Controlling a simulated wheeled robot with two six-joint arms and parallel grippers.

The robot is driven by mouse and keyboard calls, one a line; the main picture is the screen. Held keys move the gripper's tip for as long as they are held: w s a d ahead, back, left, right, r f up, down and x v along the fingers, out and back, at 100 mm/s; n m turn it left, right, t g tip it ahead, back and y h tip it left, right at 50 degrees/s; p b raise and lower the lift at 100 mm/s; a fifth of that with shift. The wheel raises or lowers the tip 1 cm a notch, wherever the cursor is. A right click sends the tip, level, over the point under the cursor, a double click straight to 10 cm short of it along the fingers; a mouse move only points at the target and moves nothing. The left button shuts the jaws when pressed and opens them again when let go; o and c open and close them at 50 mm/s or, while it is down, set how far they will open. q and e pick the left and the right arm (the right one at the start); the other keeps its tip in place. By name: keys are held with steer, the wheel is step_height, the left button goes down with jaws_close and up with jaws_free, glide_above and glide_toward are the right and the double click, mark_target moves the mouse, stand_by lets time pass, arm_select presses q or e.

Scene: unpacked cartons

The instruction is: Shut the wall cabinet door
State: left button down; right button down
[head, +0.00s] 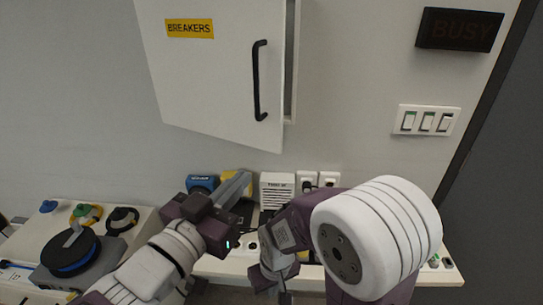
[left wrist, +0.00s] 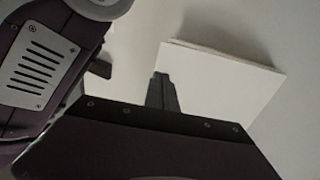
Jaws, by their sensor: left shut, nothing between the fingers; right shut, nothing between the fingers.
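The white wall cabinet door (head: 215,75) shows in the head view, with a yellow "BREAKERS" label and a black bar handle (head: 260,80) near its right edge. The door stands ajar, and a strip of the cabinet body (head: 292,60) shows behind its right edge. My left gripper (head: 246,176) is shut and empty, below the door's lower edge and apart from it. In the left wrist view its fingers (left wrist: 162,78) overlap a pale panel, probably the cabinet; contact cannot be told. My right gripper (head: 286,297) is low at the bottom middle, shut and empty, partly hidden by my arm.
A white bench (head: 215,268) runs along the wall below, with a blue-and-black reel (head: 70,255) at left. A small white box (head: 277,188) and wall sockets (head: 318,181) are behind my grippers. Switches (head: 427,120) and a "BUSY" sign (head: 459,30) are at right.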

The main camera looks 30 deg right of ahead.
mark_target(276, 140)
arm_select(q)
steer(key=p+x, duration=0.2)
steer(key=x, duration=1.1)
steer(key=shift+w+d+p, duration=0.2)
steer(key=shift+w+p, duration=0.15)
steer(key=shift+w, duration=0.1)
steer(key=shift+w, duration=0.1)
